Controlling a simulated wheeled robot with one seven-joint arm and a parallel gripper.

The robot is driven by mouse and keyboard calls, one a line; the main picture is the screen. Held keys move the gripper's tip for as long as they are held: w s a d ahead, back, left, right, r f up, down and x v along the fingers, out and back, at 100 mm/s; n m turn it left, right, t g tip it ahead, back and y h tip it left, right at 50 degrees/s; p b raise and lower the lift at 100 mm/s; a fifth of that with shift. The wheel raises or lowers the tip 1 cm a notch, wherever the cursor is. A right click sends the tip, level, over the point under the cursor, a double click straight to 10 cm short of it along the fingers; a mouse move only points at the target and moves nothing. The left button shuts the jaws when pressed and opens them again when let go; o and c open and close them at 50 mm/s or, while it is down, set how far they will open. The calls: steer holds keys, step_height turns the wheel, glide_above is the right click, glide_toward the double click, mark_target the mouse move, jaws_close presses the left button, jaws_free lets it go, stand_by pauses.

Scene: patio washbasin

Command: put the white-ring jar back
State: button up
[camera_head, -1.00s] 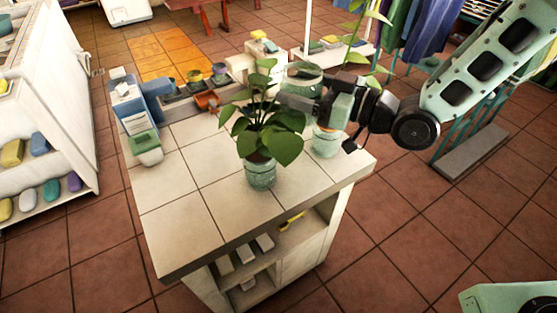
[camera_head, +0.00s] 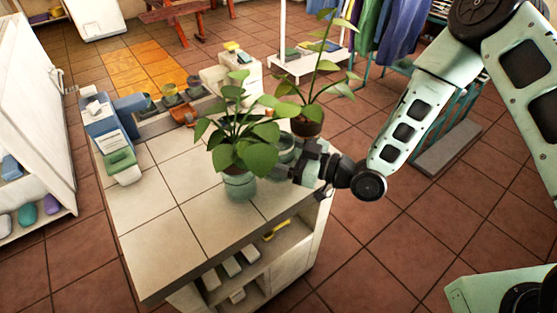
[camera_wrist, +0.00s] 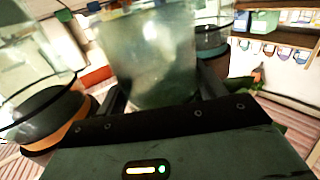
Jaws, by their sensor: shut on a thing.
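My gripper (camera_head: 288,168) is low at the right side of the tiled counter, shut on a pale green glass jar (camera_head: 286,146). In the head view the jar is partly hidden by plant leaves and my gripper; I cannot see a white ring or whether its base touches the counter. In the wrist view the jar (camera_wrist: 150,50) stands between the fingers, its top out of frame. A leafy plant in a green glass jar (camera_head: 240,186) is just left of my gripper. Another plant in a dark pot (camera_head: 307,122) is just behind the held jar.
The tiled counter (camera_head: 160,227) is clear at the front left. A blue-and-white dispenser (camera_head: 103,127) and a green-topped container (camera_head: 122,166) stand at its left edge. Several small bowls (camera_head: 170,95) line the back. The counter's right edge is close to my gripper.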

steer(key=shift+f, duration=1.6)
steer(key=shift+f, duration=0.1)
steer(key=o, duration=0.9)
steer(key=shift+f, duration=0.15)
steer(key=o, duration=0.4)
steer(key=shift+o, duration=0.2)
